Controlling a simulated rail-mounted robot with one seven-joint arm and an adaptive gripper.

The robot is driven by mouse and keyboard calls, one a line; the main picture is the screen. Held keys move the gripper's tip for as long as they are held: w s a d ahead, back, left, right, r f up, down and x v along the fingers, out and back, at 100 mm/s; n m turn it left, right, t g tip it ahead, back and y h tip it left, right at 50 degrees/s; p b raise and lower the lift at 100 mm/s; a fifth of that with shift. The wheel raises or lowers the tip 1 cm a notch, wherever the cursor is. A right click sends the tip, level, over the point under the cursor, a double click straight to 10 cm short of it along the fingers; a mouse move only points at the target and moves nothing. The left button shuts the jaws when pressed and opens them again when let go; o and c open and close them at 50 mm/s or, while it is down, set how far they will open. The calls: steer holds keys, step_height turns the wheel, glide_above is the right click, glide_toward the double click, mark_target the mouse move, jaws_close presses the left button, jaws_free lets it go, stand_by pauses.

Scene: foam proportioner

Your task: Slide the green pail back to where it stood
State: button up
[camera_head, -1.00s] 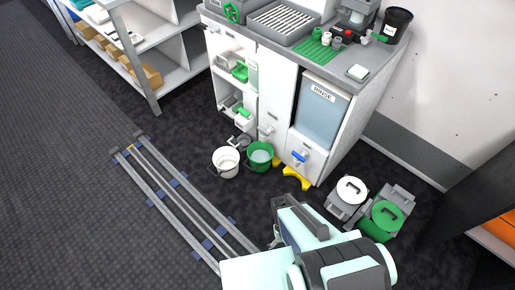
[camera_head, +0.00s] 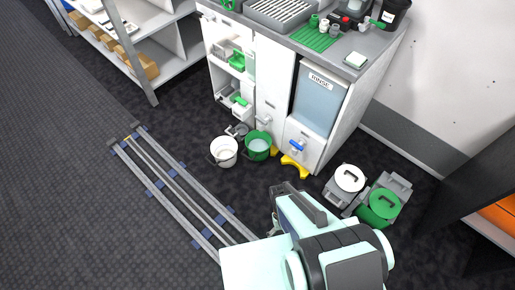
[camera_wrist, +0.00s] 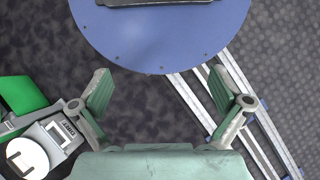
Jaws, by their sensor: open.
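The green pail (camera_head: 257,146) stands upright on the dark floor in the head view, close in front of the white cabinet, with pale contents showing inside. A white pail (camera_head: 223,152) stands just left of it. My gripper (camera_wrist: 160,92) shows in the wrist view with its two fingers wide apart and only bare floor between them. It is apart from the green pail, which is not in the wrist view. In the head view my arm covers the lower middle and largely hides the gripper.
The cabinet (camera_head: 278,75) stands behind the pails, with a yellow foot piece (camera_head: 294,166) right of the green pail. White-lidded (camera_head: 347,180) and green-lidded (camera_head: 384,203) containers stand on the right. Floor rails (camera_head: 170,185) run at left. Floor in front of the pails is clear.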

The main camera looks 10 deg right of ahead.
steer(key=shift+f, duration=0.15)
steer(key=c, duration=0.9)
steer(key=shift+f+b, duration=0.3)
steer(key=shift+b, duration=0.15)
steer(key=c, duration=0.3)
steer(key=w+d+f+m+t+b, duration=0.1)
steer(key=w+f+b, duration=0.55)
steer(key=w, duration=0.35)
steer(key=w+d+f+m+t+b, duration=0.1)
steer(key=w+f+t+b, duration=0.1)
steer(key=w+f+b, duration=0.5)
steer(key=w+f+m+t+b, duration=0.1)
steer(key=w+f+b, duration=0.2)
steer(key=w+b, duration=0.75)
steer(key=w+d+r+m+t+b, duration=0.1)
steer(key=w+m+b, duration=0.2)
steer(key=w, duration=0.7)
steer(key=w+d+r+m+t+b, duration=0.1)
steer(key=w+m+b, duration=0.2)
steer(key=w+m, duration=0.3)
steer(key=w+d+r+m+t+b, duration=0.1)
steer(key=w+d+m+b, duration=0.1)
steer(key=w, duration=1.1)
steer(key=shift+w+r+m+t+b, duration=0.2)
steer(key=shift+m+b, duration=0.2)
steer(key=shift+m, duration=0.3)
steer(key=shift+w+r+m+t+b, duration=0.1)
steer(key=shift+w+m+t+b, duration=0.1)
steer(key=shift+m+b, duration=0.35)
